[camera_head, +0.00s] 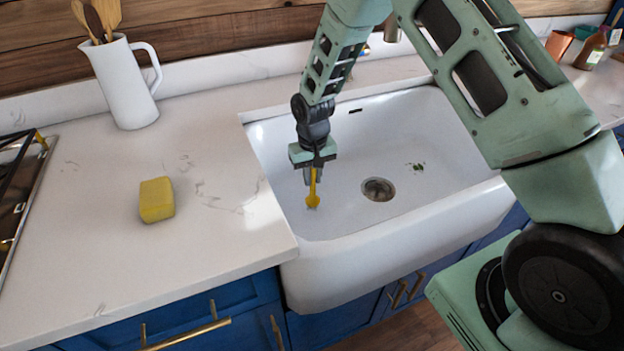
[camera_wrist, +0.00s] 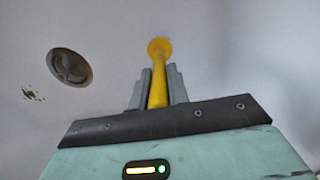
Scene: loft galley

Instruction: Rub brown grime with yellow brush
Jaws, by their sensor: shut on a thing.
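My gripper (camera_head: 313,172) is shut on the yellow brush (camera_head: 314,190) and points down into the left part of the white sink (camera_head: 345,215). In the wrist view the yellow brush (camera_wrist: 159,65) stands out between the two fingers (camera_wrist: 158,88), its round head towards the sink floor. The head looks at or very near the floor; contact is not clear. I see no plainly brown grime; a faint greyish mark (camera_head: 299,208) lies just left of the brush head. Dark green specks (camera_head: 416,167) lie right of the drain (camera_head: 378,189) and show in the wrist view (camera_wrist: 33,94).
A yellow sponge (camera_head: 156,199) lies on the white counter (camera_head: 220,230) left of the sink. A white jug (camera_head: 124,85) with wooden utensils stands behind it. A stove edge (camera_head: 22,185) is at far left. Bottles (camera_head: 590,48) stand at back right.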

